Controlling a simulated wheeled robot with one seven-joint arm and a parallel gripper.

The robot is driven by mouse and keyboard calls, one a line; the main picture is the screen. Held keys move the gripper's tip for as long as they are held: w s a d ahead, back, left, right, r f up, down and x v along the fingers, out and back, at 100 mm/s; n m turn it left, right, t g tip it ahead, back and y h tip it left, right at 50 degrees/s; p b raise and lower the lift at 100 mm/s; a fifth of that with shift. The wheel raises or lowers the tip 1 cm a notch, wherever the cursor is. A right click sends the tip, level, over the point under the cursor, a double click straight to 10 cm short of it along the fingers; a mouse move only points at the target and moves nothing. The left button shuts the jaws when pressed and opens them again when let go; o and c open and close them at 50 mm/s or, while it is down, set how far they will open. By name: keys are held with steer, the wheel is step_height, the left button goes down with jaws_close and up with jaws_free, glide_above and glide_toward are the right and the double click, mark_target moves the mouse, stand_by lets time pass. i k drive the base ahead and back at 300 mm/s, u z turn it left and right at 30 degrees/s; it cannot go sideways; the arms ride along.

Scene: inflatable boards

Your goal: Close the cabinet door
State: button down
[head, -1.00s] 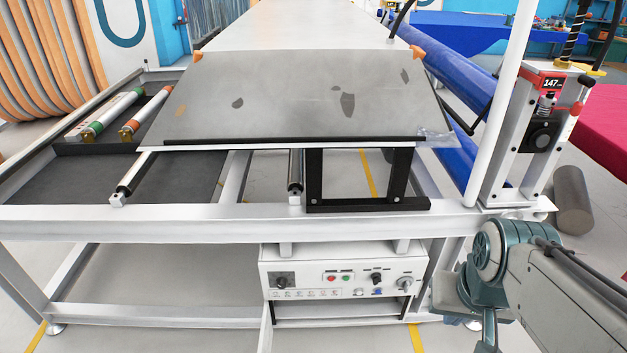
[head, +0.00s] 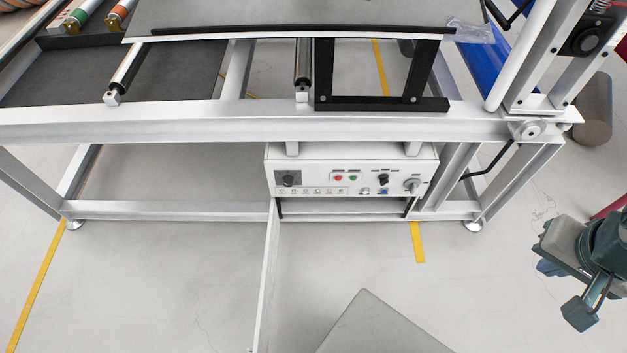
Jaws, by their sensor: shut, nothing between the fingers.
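The cabinet (head: 350,170) is a white box with a control panel, under the table frame. Its white door (head: 266,275) stands open, hinged at the cabinet's left front edge. It sticks out toward me, seen nearly edge-on, and its near end runs down to the bottom of the picture. The cabinet's front opening below the panel shows as a thin dark gap. My gripper (head: 568,252) is at the right edge, well right of the door and apart from it. It is shut and empty; its fingers are mostly hidden.
The table frame (head: 200,122) spans above the cabinet, with legs on both sides. A grey cylinder (head: 592,110) stands at the right. A grey part, likely my own base, shows at the bottom. Clear floor (head: 450,290) lies between the door and my gripper.

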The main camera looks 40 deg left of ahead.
mark_target(261, 334)
steer(key=z, duration=0.8)
steer(key=k, duration=2.1)
steer(key=z, duration=4.85)
steer(key=k, duration=0.45)
steer(key=u, duration=5.8)
